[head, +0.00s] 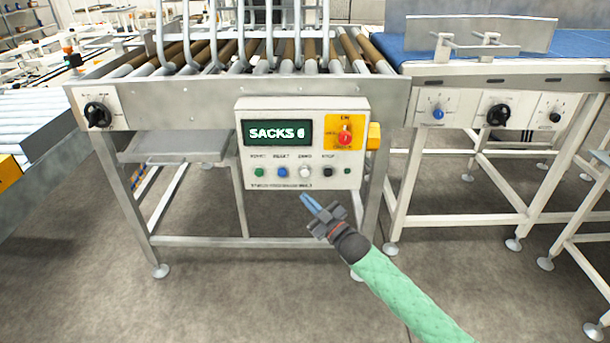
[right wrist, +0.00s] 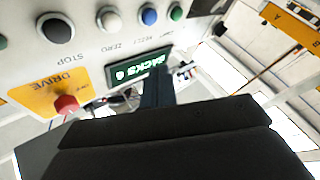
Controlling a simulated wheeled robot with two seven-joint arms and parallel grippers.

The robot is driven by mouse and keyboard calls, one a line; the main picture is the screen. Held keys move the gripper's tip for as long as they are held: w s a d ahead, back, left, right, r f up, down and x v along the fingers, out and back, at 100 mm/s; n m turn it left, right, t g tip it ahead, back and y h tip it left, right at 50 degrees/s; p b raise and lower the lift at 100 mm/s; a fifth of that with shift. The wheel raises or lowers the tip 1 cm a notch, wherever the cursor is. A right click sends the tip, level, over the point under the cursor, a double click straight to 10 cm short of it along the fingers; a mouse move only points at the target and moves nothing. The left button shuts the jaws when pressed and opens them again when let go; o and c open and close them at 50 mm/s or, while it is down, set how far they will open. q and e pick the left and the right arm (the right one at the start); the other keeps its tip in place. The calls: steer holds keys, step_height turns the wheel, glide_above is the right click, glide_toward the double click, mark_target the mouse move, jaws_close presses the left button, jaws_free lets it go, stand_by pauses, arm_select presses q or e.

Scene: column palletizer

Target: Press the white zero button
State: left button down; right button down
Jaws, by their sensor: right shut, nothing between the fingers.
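The white zero button (head: 305,172) sits in the row of buttons on the control box (head: 300,110), between a blue button (head: 282,172) and a black stop button (head: 328,171). It also shows in the right wrist view (right wrist: 109,18), near the top. My right gripper (head: 306,200) is shut and empty, just below the box's lower edge in the head view, its tips pointing up toward the button row. It looks apart from the button; the exact gap is hard to tell. My left gripper is not in view.
The box's display (head: 277,133) reads "SACKS 6". A red drive knob (head: 345,136) on a yellow plate is at its upper right, and a green button (head: 259,172) at its left. The roller conveyor frame (head: 200,88) stands behind; open floor lies in front.

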mark_target(305, 173)
steer(key=w+b, duration=0.3)
steer(key=w, duration=0.5)
steer(key=shift+w, duration=0.2)
stand_by(0.4)
stand_by(0.9)
steer(key=shift+w, duration=0.4)
stand_by(0.8)
steer(key=shift+w, duration=0.5)
stand_by(0.8)
steer(key=shift+s+p, duration=0.6)
steer(key=shift+s, duration=0.3)
